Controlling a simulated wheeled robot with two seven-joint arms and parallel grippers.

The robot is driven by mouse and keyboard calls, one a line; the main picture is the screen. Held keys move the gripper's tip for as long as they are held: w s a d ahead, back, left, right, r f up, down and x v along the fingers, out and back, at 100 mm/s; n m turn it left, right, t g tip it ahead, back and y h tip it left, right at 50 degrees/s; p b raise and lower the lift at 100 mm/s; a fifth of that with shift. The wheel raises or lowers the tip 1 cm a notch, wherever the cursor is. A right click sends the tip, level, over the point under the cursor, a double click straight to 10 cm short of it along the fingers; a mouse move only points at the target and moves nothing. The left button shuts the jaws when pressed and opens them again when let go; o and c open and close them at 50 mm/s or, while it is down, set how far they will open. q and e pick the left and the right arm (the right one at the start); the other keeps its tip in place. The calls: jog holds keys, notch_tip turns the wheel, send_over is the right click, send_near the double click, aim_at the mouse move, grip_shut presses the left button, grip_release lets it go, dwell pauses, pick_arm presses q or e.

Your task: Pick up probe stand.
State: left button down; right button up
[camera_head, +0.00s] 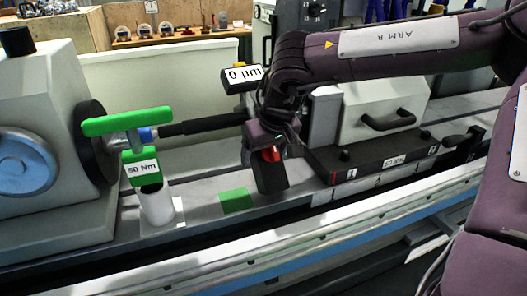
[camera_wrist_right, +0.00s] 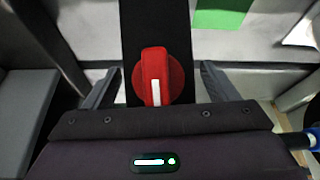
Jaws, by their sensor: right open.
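The probe stand (camera_head: 271,182) appears as a dark block with a red knob, standing on the machine bed just below my right gripper (camera_head: 268,140). In the right wrist view, the red knob with a white mark (camera_wrist_right: 166,70) sits on the black body. My right gripper (camera_wrist_right: 158,72) is open there, with one finger on each side of the stand. I cannot tell whether either finger touches it. The gripper and wrist hide the stand's upper part in the head view. My left gripper is not in view.
A small display reading "0 µm" (camera_head: 243,77) is behind my gripper. A green square (camera_head: 236,200) lies left of the stand. A green-handled torque tool marked 50 Nm (camera_head: 141,168) stands farther left. The tailstock (camera_head: 370,108) is close on the right.

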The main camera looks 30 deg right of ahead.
grip_shut()
jog(key=shift+w+r, duration=0.1)
jog(key=shift+r, duration=0.15)
dwell(0.5)
